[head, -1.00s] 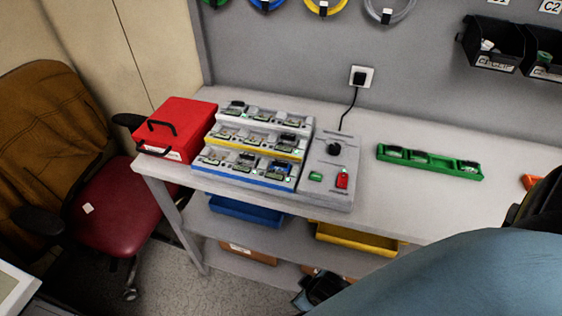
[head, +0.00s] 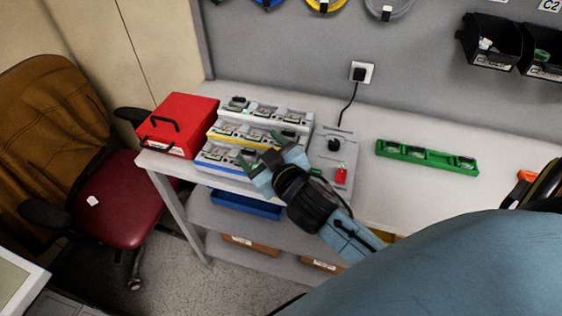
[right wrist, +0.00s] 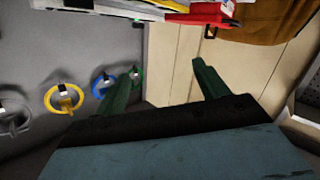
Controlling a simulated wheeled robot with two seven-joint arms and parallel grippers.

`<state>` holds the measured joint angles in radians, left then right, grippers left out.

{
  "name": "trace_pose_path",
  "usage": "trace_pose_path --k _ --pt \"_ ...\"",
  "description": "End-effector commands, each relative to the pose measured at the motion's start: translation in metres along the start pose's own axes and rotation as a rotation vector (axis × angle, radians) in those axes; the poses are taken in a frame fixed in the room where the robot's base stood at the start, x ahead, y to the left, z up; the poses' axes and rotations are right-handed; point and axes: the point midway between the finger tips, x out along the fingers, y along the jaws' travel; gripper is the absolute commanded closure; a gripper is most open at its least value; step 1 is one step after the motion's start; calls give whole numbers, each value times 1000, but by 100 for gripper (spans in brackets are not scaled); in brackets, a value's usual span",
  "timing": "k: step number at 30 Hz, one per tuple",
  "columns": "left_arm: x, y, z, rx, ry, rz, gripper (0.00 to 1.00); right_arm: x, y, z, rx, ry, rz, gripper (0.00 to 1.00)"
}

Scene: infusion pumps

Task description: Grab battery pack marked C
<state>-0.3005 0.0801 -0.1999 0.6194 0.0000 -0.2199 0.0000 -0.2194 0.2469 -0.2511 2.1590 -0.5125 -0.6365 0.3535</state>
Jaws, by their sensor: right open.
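A stepped rack (head: 262,120) with white, yellow and blue tier edges stands on the bench and holds several small battery-like modules. Their letters are too small to read, so I cannot tell which pack is marked C. My right gripper (head: 261,148) is open and empty, over the front right part of the rack, and hides part of the lower tiers. In the right wrist view the open fingers (right wrist: 165,75) have nothing between them, and a bit of the rack shows at the top edge. My left gripper is not in view.
A red box (head: 180,125) with black handles stands left of the rack. A grey panel (head: 337,145) with a black knob and a red part stands right of it. A green tray (head: 428,157) lies farther right. The bench between panel and tray is clear.

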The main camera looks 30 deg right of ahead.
Motion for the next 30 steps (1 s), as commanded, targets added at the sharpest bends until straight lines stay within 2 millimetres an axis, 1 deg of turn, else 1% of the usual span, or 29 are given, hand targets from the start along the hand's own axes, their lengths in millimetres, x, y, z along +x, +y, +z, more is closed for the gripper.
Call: trace_pose_path --k 1,2,3,5,6,8,9,11,12,14,15,17,19,20,21,23,24,26,27,29,30 --pt "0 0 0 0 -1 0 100 10 0 -33 -34 135 -7 27" --pt "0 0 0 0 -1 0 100 14 -2 -52 -57 219 -19 27" --pt "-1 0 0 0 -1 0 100 16 -6 -78 -90 333 -42 27" --pt "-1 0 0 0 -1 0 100 16 -17 -113 -149 495 -94 27" --pt "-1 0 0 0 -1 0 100 14 -26 -134 -195 596 -137 27" --pt "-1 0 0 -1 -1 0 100 8 -43 -159 -272 734 -218 27" --pt "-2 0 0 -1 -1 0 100 3 -55 -172 -329 816 -280 27" --pt "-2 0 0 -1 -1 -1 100 -5 -74 -184 -422 920 -385 27" --pt "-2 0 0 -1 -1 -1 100 -10 -86 -188 -490 976 -462 27" --pt "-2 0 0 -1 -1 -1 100 -16 -103 -188 -602 1037 -586 27" --pt "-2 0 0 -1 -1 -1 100 -20 -113 -184 -680 1061 -674 27" --pt "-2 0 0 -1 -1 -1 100 -22 -124 -172 -803 1069 -807 27" --pt "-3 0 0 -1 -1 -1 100 -20 -130 -152 -952 1035 -964 27" --pt "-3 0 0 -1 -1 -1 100 -18 -130 -142 -1015 1005 -1031 27" --pt "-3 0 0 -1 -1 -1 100 -14 -127 -128 -1102 951 -1116 27" --pt "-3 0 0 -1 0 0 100 -6 -115 -106 -1226 838 -1235 27" --pt "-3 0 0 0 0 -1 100 1 -104 -92 -1304 744 -1306 27" --pt "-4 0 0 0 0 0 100 10 -80 -72 -1408 578 -1398 27" --pt "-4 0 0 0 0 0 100 16 -62 -62 -1466 459 -1445 27" --pt "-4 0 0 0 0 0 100 23 -33 -49 -1533 273 -1497 27" --pt "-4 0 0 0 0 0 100 26 -14 -43 -1566 155 -1520 27"
